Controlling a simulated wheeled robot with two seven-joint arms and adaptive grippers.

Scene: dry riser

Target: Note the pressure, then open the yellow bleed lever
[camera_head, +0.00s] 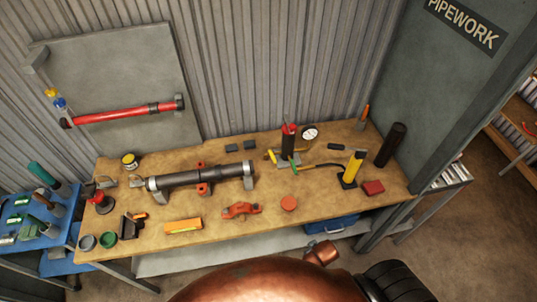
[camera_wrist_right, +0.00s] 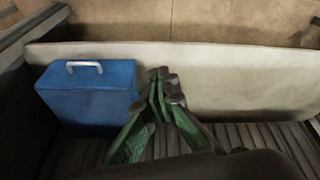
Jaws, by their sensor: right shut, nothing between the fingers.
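The pressure gauge (camera_head: 310,132), a small round white dial, stands at the back right of the bench; its reading is too small to make out. Left of it is an upright dark cylinder with a red top (camera_head: 289,140). A small yellow lever (camera_head: 271,156) sticks out at the left of this cylinder's base, and a green lever (camera_head: 294,168) is at its front. My right gripper (camera_wrist_right: 164,86) has green fingers, shut and empty, in the right wrist view, low by the bench's underside. It is away from the levers. My left gripper is not in view.
The bench (camera_head: 220,226) also holds a clamped dark pipe (camera_head: 200,177), an orange-red clamp (camera_head: 241,210), a yellow cylinder (camera_head: 352,167) and a black cylinder (camera_head: 391,144). A blue case (camera_wrist_right: 88,98) stands left of my right gripper. A grey cabinet wall (camera_head: 430,100) bounds the right.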

